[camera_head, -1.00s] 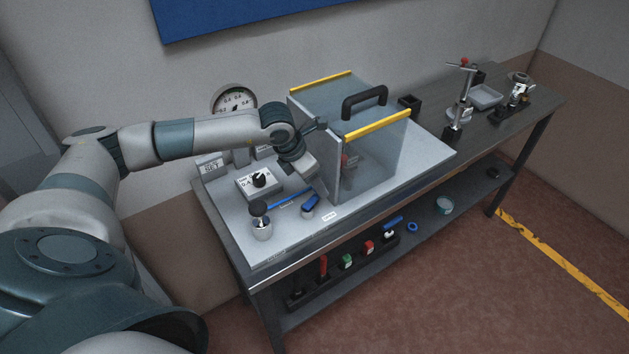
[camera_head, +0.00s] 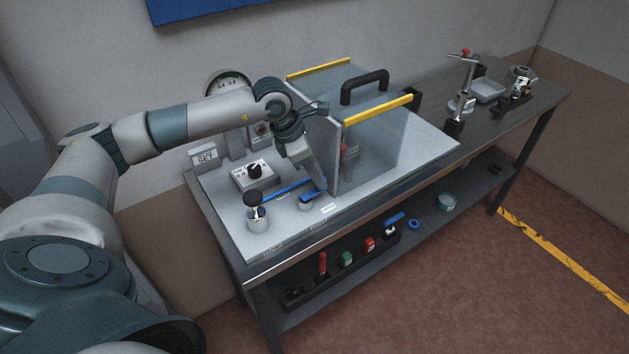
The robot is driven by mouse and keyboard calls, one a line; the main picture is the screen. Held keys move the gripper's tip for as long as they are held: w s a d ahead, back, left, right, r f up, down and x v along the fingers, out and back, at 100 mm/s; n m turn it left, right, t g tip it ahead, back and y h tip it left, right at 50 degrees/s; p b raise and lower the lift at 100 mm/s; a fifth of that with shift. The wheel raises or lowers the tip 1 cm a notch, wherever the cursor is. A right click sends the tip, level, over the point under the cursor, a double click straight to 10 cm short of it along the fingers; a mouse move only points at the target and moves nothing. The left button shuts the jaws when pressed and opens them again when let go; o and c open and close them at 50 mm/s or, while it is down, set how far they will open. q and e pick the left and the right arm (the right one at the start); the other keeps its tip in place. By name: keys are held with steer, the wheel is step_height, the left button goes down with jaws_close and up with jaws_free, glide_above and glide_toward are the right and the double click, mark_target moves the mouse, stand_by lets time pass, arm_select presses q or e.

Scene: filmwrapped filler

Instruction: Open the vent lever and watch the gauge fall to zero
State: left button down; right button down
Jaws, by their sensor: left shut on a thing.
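A short blue lever (camera_head: 309,198) sits on the front of the grey bench panel, beside a small white label (camera_head: 328,209) too small to read. My left gripper (camera_head: 318,187) points down over it and is shut on it; its fingertips partly hide the lever's far end. A longer, thin blue lever (camera_head: 280,192) lies just to the left. My right gripper is not in view.
A clear box (camera_head: 375,150) with yellow edges and a black handle (camera_head: 365,86) stands just right of my left gripper. A dial box (camera_head: 253,174) and a black-topped post (camera_head: 256,215) stand to the left. The lower shelf holds several coloured items.

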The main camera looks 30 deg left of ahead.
arm_select(q)
steer(key=c, duration=2.5)
jaws_free()
steer(key=shift+d+m, duration=0.15)
steer(key=shift+m, duration=0.15)
steer(key=shift+c, duration=0.2)
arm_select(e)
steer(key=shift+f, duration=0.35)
arm_select(q)
jaws_close()
steer(key=o, duration=1)
jaws_free()
steer(key=shift+r, duration=0.1)
steer(key=shift+s+a+r+b, duration=0.15)
steer(key=shift+a+r+b, duration=0.15)
steer(key=shift+r, duration=0.2)
steer(key=b+v, duration=0.4)
steer(key=v, duration=1.2)
steer(key=shift+r, duration=0.1)
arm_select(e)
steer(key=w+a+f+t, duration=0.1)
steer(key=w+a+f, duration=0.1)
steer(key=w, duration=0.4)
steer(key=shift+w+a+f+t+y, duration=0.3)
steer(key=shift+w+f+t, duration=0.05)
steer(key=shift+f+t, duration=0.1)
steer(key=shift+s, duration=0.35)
